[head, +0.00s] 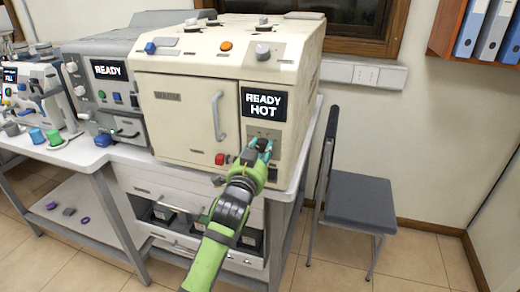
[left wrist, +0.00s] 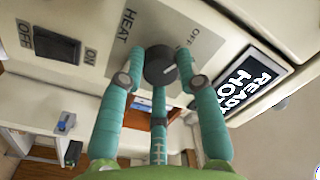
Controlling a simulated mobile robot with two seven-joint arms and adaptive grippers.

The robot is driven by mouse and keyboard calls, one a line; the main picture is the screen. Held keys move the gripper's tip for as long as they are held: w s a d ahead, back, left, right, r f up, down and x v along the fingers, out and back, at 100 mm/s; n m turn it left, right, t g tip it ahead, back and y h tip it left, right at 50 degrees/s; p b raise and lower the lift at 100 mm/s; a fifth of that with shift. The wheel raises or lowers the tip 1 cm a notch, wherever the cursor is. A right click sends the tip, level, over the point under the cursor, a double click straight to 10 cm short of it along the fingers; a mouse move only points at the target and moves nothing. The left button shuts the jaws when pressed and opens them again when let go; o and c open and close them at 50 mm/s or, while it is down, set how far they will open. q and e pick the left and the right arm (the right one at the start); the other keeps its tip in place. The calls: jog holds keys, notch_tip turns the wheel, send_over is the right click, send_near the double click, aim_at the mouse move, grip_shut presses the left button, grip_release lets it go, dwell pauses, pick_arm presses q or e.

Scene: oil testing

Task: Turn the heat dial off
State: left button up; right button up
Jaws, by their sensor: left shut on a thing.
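The heat dial (left wrist: 160,66) is a dark round knob with a pale pointer line on a grey panel marked HEAT and OFF. It is on the front of the cream oven (head: 174,110), below the READY HOT display (head: 264,104). My left gripper (head: 262,146) is at that panel, and its green fingers hide most of the dial in the head view. In the left wrist view its fingers (left wrist: 160,82) are closed around the dial from both sides. The pointer line slants toward the right side, roughly toward the OFF marking. My right gripper is not in view.
An OFF/ON rocker switch (left wrist: 50,44) is beside the dial panel. A grey machine (head: 100,70) stands to the left. A chair (head: 358,200) stands right of the bench, with open floor around it.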

pick_arm(q)
jog(key=shift+r, duration=0.15)
dwell(0.3)
jog(key=o, duration=1.2)
jog(key=shift+c, duration=0.2)
jog(key=shift+s+a+f, duration=0.15)
jog(key=shift+s+f, duration=0.05)
jog(key=shift+s, duration=0.3)
jog(key=v, duration=1.1)
jog(key=shift+w, duration=0.1)
